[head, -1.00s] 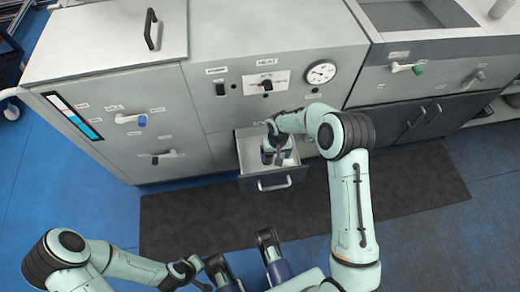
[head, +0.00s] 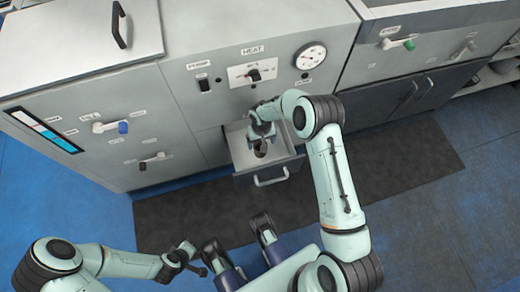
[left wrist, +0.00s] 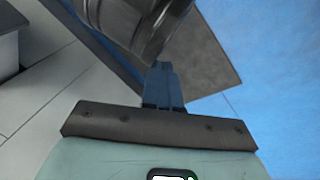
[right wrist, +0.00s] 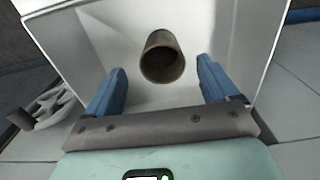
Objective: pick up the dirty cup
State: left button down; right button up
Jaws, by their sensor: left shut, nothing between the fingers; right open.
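The dirty cup (right wrist: 162,58) is brown and stained. In the right wrist view it stands inside the open drawer (right wrist: 215,20), ahead of and between the open blue fingers of my right gripper (right wrist: 162,88), and nothing is held. In the head view my right gripper (head: 262,132) is over the drawer (head: 285,163), with the dark cup (head: 261,149) just below it. My left gripper (left wrist: 162,82) is shut and empty in the left wrist view. In the head view my left arm is low at the left, well away from the drawer.
The drawer's front handle (head: 270,178) faces my base. Above it is a cabinet panel with a switch and a round gauge (head: 310,57). A dark mat (head: 400,175) lies on the blue floor. A lidded counter section (head: 85,40) is at upper left.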

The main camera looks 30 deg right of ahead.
jog(key=f, duration=0.2)
jog(key=f+b, duration=0.1)
jog(key=f, duration=0.1)
jog(key=shift+w, duration=0.35)
jog(key=shift+f, duration=0.45)
jog(key=c, duration=1.1)
pick_arm(q)
jog(key=shift+w+a+f+t, duration=0.15)
jog(key=shift+w+a+f, duration=0.2)
jog(key=shift+w, duration=0.25)
jog(key=shift+w+a+f+t, duration=0.15)
jog(key=shift+w+a+f, duration=0.1)
jog(key=shift+w+f, duration=0.25)
jog(key=shift+w+r, duration=0.1)
pick_arm(e)
jog(key=shift+r, duration=0.15)
